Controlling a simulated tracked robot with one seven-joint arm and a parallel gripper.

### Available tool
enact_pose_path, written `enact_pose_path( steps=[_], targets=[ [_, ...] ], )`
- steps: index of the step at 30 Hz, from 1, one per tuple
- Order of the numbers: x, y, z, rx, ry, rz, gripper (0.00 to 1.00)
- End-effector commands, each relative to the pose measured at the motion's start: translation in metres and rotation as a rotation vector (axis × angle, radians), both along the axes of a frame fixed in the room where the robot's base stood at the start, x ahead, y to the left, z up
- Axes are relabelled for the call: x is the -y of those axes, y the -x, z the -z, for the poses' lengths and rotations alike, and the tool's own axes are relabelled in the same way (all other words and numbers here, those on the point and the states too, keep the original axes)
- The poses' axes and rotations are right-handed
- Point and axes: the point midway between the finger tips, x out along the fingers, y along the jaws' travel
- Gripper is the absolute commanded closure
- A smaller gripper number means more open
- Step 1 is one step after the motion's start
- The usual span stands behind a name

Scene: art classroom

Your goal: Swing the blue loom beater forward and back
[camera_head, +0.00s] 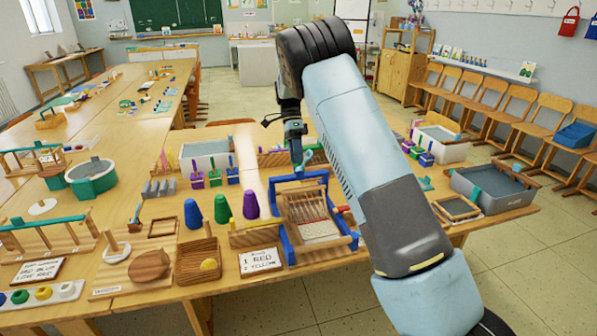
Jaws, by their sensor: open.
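The small loom (287,247) with a blue frame stands on the near table, to the right of the middle. Pale threads and wooden bars fill its inside. A blue crossbar, which looks like the beater (299,178), stands raised at its far end. My gripper (302,166) points down just above and behind this bar and is open. At this size I cannot tell whether a fingertip touches the bar. My arm comes in from the lower right and passes over the table just right of the loom.
Blue, green and purple cones (222,209) stand left of the loom, with a sign card (261,262) in front of them. A grey tray (492,187) and a small wooden frame (457,209) lie to the right. White bins (206,154) stand behind. Floor is free at the lower right.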

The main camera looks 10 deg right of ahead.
Motion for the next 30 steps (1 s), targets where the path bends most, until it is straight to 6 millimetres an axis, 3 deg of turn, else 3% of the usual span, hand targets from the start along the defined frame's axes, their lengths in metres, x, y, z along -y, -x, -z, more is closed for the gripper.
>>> enact_pose_path(
  steps=[6, 22, 30],
  targets=[
    [-0.002, -0.012, -0.020, 0.000, 0.000, 0.000, 0.58],
    [0.001, -0.012, -0.030, 0.007, -0.011, -0.006, 0.58],
    [0.030, 0.016, -0.082, 0.091, -0.124, -0.099, 0.58]
  ],
)
